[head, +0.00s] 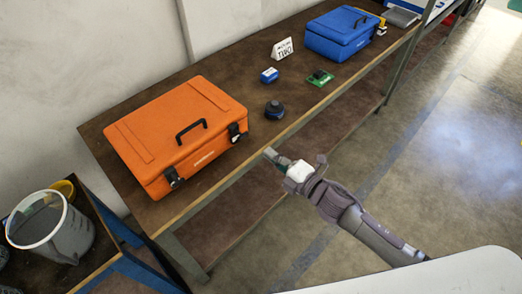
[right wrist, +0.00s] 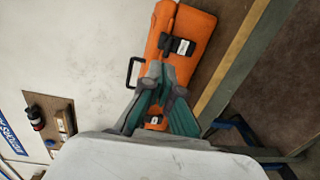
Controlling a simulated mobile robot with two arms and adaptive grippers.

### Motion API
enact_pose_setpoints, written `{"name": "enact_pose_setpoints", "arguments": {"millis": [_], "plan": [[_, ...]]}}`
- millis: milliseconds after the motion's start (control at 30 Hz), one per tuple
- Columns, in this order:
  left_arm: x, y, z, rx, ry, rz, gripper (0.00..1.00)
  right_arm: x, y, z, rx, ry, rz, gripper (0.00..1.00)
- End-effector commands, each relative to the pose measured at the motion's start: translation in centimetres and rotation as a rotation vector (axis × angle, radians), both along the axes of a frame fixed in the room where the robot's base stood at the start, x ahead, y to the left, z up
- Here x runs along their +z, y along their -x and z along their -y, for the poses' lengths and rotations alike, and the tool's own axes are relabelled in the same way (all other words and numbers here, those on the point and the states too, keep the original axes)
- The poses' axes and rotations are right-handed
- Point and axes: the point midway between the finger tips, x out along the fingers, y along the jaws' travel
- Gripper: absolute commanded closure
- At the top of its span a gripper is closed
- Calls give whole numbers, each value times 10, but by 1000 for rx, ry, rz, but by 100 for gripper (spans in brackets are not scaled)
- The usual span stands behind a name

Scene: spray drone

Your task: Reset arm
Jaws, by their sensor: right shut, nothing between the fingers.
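My right gripper (head: 271,154) reaches in from the lower right in the head view. Its fingers are shut and empty, close to the front edge of the workbench (head: 240,75). In the right wrist view my right gripper (right wrist: 166,70) shows its fingers together, with the orange case (right wrist: 190,30) behind them. The orange case (head: 165,125) lies closed on the bench, left of the gripper and apart from it in the head view. My left gripper is not in view.
A dark round device (head: 274,110), a small blue box (head: 269,75), a green circuit board (head: 320,78), a white sign (head: 282,48) and a blue case (head: 342,33) stand on the bench. A grey bucket (head: 75,236) is at lower left. Floor at right is clear.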

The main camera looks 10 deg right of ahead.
Motion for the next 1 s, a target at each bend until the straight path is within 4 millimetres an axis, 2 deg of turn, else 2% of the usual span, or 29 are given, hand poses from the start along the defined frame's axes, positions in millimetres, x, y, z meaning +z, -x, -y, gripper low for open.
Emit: {"name": "enact_pose_setpoints", "arguments": {"millis": [100,233,500,600,667,767,867,900,967,1000], "plan": [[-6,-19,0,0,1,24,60,2,19,12,2,0,-2,100],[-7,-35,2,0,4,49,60,5,30,21,0,0,-3,100],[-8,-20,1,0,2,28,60,8,36,25,-1,-1,-2,100],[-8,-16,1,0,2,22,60,-3,33,30,-23,-12,-31,100],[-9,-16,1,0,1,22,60,-21,30,39,-59,-29,-82,100],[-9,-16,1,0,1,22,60,-72,27,62,-162,-88,-222,100],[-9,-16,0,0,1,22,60,-140,35,92,-306,-170,-406,100],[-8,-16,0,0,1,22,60,-169,42,103,-367,-204,-480,100],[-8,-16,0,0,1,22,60,-209,58,119,-459,-258,-588,100],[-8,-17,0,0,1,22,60,-235,71,128,-520,-291,-658,100]]}}
